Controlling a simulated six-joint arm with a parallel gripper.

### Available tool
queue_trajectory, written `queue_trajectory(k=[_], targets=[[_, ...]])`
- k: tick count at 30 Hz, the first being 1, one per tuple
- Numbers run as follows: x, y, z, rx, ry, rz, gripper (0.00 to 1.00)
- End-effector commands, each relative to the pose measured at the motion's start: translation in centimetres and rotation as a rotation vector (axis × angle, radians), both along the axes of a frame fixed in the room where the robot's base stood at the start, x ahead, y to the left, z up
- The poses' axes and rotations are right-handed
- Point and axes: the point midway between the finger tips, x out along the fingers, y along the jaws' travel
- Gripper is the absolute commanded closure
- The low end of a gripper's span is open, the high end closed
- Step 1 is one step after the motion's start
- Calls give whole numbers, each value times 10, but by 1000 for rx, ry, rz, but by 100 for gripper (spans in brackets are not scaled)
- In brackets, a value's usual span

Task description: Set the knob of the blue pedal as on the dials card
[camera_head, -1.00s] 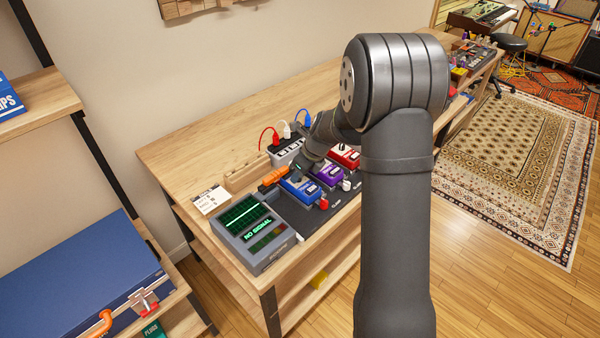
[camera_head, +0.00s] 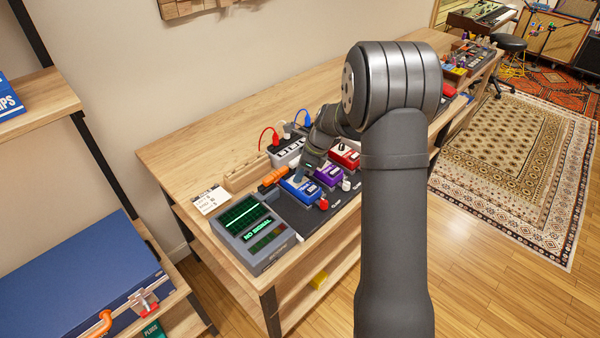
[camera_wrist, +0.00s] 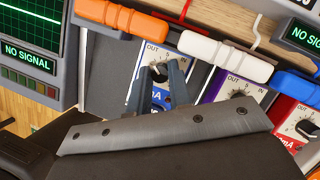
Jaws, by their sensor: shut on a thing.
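My gripper (camera_wrist: 163,75) reaches down onto that panel and is shut on the dark knob (camera_wrist: 159,73), one finger on each side. The fingers hide part of the knob and its scale, so I cannot read its setting surely. The dials card (camera_head: 209,200) lies flat behind the scope, at the bench's left; its writing is too small to read.
The scope (camera_head: 254,232) showing NO SIGNAL stands left of the blue pedal. A purple pedal (camera_head: 328,174) and a red pedal (camera_head: 344,154) stand close by on its right. An orange plug (camera_wrist: 122,20) and a white plug (camera_wrist: 226,54) lie close behind. The bench's back is mostly clear.

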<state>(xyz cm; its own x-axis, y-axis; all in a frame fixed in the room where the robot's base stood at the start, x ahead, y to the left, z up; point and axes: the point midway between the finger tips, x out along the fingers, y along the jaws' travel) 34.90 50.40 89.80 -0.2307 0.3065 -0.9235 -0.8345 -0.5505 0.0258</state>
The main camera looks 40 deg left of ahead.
Motion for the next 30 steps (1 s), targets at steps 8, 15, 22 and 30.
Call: queue_trajectory(k=[8, 15, 22, 30], targets=[[1, 2, 0, 1, 0, 262, 100], [2, 3, 0, 1, 0, 490, 100], [2, 4, 0, 0, 0, 704, 100], [2, 6, 0, 0, 0, 906, 100]])
